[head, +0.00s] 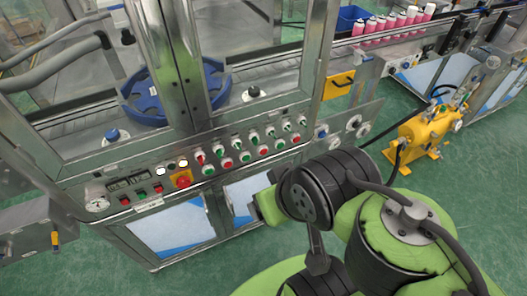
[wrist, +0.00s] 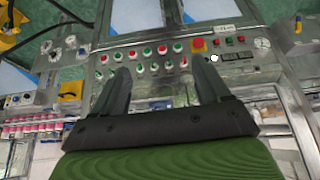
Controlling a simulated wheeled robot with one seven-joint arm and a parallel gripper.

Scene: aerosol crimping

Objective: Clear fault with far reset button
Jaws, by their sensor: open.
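Labels are too small to read, so I cannot tell which button is the far reset. In the wrist view, which looks inverted, the button rows (wrist: 140,68), emergency stop (wrist: 198,44) and a white button (wrist: 214,58) show beyond the fingers. My gripper (wrist: 160,67) is open and empty, its fingers pointing towards the panel, apart from it. In the head view my arm hides the fingers.
Metal posts and clear guards rise above the panel. A blue round part (head: 150,98) sits inside the machine. A conveyor with pink cans (head: 390,24) runs at the back right. A yellow machine (head: 425,135) stands on the green floor at right.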

